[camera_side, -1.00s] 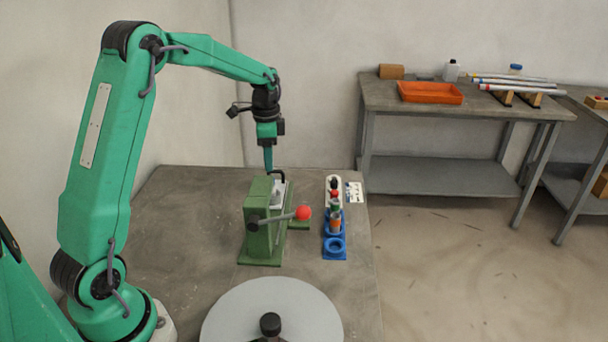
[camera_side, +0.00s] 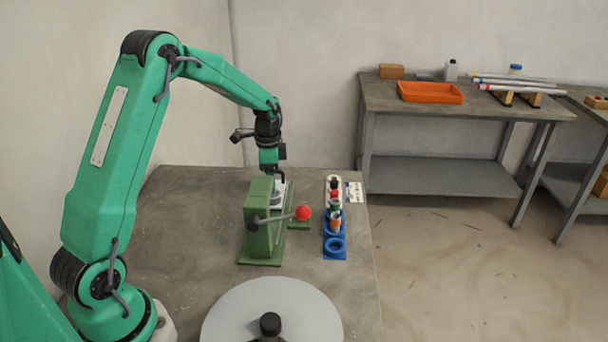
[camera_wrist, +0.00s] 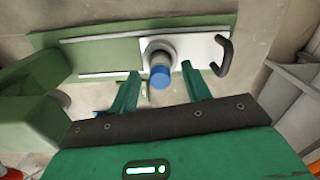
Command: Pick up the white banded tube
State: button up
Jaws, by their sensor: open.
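In the wrist view, the tube (camera_wrist: 160,76) shows end-on as a blue end with a pale grey-white ring behind it. It sits at the white plate (camera_wrist: 191,48) of the green jig (camera_wrist: 101,54). My gripper (camera_wrist: 161,73) is open, one finger on each side of the blue end, with gaps showing. I cannot tell how deep the fingers reach. In the side view, my gripper (camera_side: 270,170) points down behind the green jig (camera_side: 260,220), which hides its fingertips and the tube.
The jig has a lever with a red knob (camera_side: 303,213). A blue rack (camera_side: 335,252) with several coloured tubes stands to its right. A black handle (camera_wrist: 225,55) rises from the white plate, right of my fingers. A grey disc (camera_side: 240,310) is at the front.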

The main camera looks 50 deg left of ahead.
jog(key=shift+f, duration=0.3)
grip_shut()
dwell(0.3)
jog(key=shift+r, duration=0.15)
jog(key=shift+r, duration=1.25)
jog(key=shift+d+r, duration=0.25)
jog(key=shift+r, duration=0.55)
jog(key=s+d+r, duration=0.2)
jog(key=d+r, duration=0.4)
jog(key=d, duration=0.5)
jog(key=shift+s+r, duration=0.15)
jog(key=shift+r, duration=0.15)
jog(key=shift+r, duration=0.1)
